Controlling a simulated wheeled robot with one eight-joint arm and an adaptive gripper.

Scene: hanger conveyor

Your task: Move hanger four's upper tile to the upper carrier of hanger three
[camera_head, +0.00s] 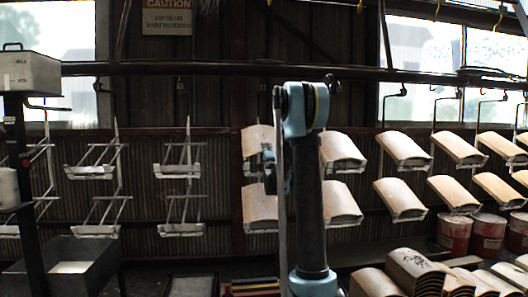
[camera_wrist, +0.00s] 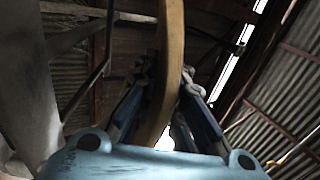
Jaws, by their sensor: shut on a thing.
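The upper tile of hanger four (camera_head: 256,137) is a curved cream tile, partly hidden behind my arm in the head view. My gripper (camera_wrist: 168,78) is shut on this tile; the tile (camera_wrist: 174,42) shows edge-on between the two fingers in the wrist view. I cannot tell whether it still touches its carrier. Hanger four's lower tile (camera_head: 259,207) lies below it. Hanger three, just to the left, has an empty upper carrier (camera_head: 178,171) and an empty lower carrier (camera_head: 181,229).
Hangers further left are also empty. Several hangers to the right carry tiles, the nearest upper one (camera_head: 341,152) close to my arm. A dark bin (camera_head: 105,258) stands low at left. Stacked tiles (camera_head: 413,270) and red drums (camera_head: 488,235) stand at lower right.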

